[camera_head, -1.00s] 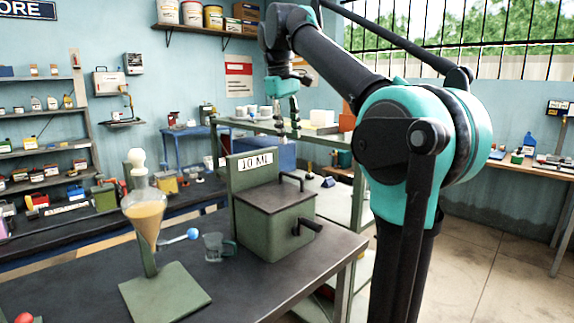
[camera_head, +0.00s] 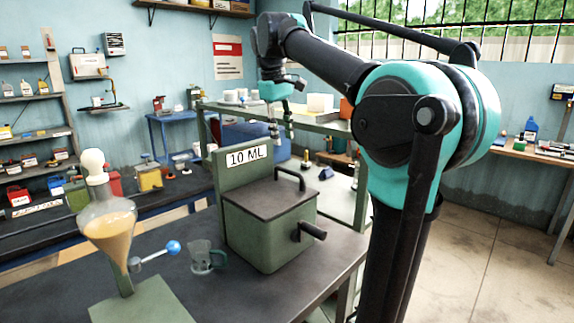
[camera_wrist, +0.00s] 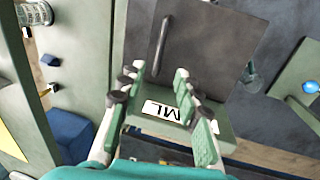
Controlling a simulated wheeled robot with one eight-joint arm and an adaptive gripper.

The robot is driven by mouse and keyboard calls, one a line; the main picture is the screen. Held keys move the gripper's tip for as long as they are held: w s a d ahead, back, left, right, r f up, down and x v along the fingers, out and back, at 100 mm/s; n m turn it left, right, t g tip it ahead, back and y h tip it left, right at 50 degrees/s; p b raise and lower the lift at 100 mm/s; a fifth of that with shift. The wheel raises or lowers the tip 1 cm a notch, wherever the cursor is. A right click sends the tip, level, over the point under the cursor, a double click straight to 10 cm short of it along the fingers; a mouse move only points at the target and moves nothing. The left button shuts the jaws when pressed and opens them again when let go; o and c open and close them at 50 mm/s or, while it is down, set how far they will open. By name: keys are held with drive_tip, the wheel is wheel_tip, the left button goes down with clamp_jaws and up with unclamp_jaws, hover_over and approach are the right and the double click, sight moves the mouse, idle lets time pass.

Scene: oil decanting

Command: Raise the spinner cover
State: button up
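The spinner is a green metal box (camera_head: 270,238) on the dark bench, with a "10 ML" plate standing at its back. Its dark grey cover (camera_head: 258,199) lies flat and closed on top, with a black bar handle (camera_head: 291,178). The cover (camera_wrist: 205,50) and its handle (camera_wrist: 161,45) also show in the wrist view. My gripper (camera_head: 281,140) hangs above and behind the box in the head view. In the wrist view, the fingers of my gripper (camera_wrist: 157,76) are apart and empty, over the label plate, with the handle ahead between them, not touched.
A flask of amber oil (camera_head: 108,232) stands at left on a green stand with a blue-knobbed lever (camera_head: 172,247). A clear glass beaker (camera_head: 203,257) sits between it and the box. A black side crank (camera_head: 312,231) sticks out from the box. A green shelf (camera_head: 325,135) stands behind.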

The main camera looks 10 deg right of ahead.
sight(287, 170)
drive_tip(key=f, duration=0.3)
drive_tip(key=d+f, duration=0.1)
drive_tip(key=f, duration=0.3)
drive_tip(key=w+f, duration=0.1)
drive_tip(key=f, duration=0.2)
drive_tip(key=shift+d+f, duration=0.15)
drive_tip(key=shift+d, duration=0.2)
drive_tip(key=shift+c, duration=0.2)
clamp_jaws()
